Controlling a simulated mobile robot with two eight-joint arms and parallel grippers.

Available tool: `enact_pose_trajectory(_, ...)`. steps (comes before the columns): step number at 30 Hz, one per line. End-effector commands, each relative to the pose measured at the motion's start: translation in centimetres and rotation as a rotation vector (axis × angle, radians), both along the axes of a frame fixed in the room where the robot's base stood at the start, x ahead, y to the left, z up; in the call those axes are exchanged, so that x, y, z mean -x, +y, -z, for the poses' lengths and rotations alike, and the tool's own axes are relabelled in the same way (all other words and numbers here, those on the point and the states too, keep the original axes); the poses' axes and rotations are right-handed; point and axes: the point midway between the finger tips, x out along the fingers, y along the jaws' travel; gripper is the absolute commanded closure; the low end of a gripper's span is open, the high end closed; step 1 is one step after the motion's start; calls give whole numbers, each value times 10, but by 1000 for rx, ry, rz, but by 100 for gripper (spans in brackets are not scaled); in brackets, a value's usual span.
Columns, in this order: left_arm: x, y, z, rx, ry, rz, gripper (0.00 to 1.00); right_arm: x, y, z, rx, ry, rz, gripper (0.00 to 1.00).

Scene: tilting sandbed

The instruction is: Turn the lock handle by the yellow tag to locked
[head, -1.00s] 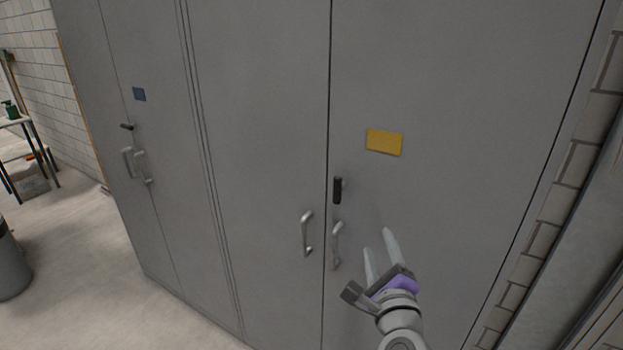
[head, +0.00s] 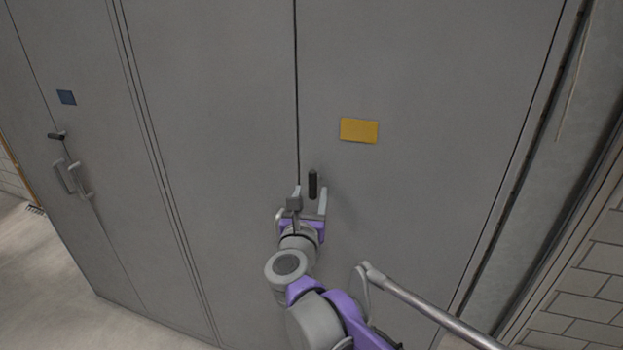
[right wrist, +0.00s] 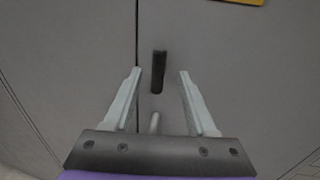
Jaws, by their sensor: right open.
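The yellow tag (head: 359,130) is on the right-hand grey cabinet door. Below it and to its left is the black lock handle (head: 313,184), standing upright beside the door seam. My right gripper (head: 309,196) is open at the lock handle. In the right wrist view, the lock handle (right wrist: 158,72) stands upright between the spread fingertips of my right gripper (right wrist: 159,72), with a gap on each side. Whether the fingers reach to its depth is hard to tell. The tag's lower edge (right wrist: 246,1) shows at the top there. My left gripper is not in view.
A metal pull handle (right wrist: 155,123) is just below the lock handle in the right wrist view. Open floor (head: 60,290) lies at lower left.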

Motion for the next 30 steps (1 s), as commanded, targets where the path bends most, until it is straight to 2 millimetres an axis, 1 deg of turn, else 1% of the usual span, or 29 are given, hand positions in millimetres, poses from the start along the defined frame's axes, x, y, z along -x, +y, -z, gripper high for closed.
enact_pose_trajectory(1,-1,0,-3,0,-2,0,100,-12,-2,-1,1,-1,2,43)
enact_pose_trajectory(3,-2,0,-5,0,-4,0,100,-25,-4,-2,1,-2,2,43)
enact_pose_trajectory(6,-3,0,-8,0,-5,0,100,-41,-5,-2,1,-2,1,43)
enact_pose_trajectory(9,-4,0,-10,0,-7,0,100,-52,-6,-2,2,-2,0,43)
enact_pose_trajectory(15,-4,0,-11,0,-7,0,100,-62,-7,-1,2,-1,-2,43)
enact_pose_trajectory(22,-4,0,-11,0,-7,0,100,-62,-7,0,2,-1,-2,43)
enact_pose_trajectory(26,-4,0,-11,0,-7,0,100,-62,-7,0,2,-1,-2,66)
enact_pose_trajectory(27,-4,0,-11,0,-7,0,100,-61,-7,0,2,-1,-2,74)
enact_pose_trajectory(29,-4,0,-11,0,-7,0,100,-61,-7,0,2,-1,-2,84)
enact_pose_trajectory(30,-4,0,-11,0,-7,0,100,-61,-7,0,2,-1,-2,92)
